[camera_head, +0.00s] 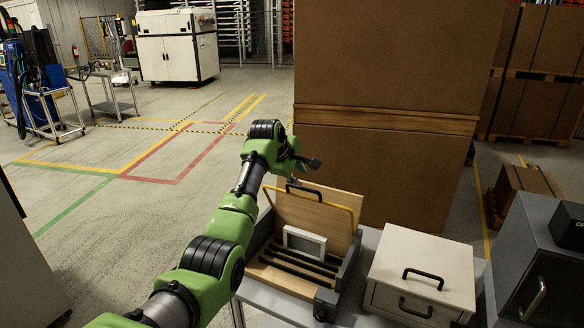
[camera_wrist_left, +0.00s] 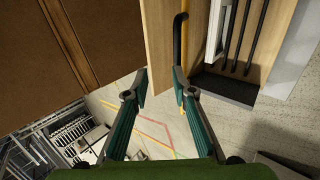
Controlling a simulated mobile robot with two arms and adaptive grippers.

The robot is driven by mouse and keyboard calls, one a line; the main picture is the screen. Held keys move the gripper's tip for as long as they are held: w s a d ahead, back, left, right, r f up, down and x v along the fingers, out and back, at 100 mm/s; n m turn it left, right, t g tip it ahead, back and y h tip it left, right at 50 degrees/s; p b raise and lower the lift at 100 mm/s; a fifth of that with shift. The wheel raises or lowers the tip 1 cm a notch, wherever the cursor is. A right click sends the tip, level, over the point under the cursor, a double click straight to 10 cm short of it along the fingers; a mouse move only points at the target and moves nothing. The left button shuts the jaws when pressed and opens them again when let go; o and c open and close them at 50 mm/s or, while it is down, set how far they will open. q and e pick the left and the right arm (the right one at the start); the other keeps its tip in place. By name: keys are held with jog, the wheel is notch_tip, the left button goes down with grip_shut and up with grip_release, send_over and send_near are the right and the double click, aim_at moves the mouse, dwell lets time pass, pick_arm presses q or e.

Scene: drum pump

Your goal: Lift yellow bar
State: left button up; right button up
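The yellow bar (camera_head: 340,207) runs across the upright wooden board (camera_head: 310,217) of an open box on the table. A black handle (camera_head: 303,188) sits at the board's top edge; a dark curved handle (camera_wrist_left: 180,42) shows in the wrist view. My left gripper (camera_head: 311,165) is above and beyond the board's top edge. In the wrist view my left gripper (camera_wrist_left: 160,76) is open and empty, its fingertips short of the board and apart from the yellow bar. My right gripper is not in view.
The box holds a white frame (camera_head: 305,242) and several black rods. A tall cardboard stack (camera_head: 390,140) rises close behind. Open floor (camera_head: 120,230) lies to the left.

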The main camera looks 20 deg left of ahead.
pick_arm(q)
jog(key=v, duration=0.6)
dwell(0.4)
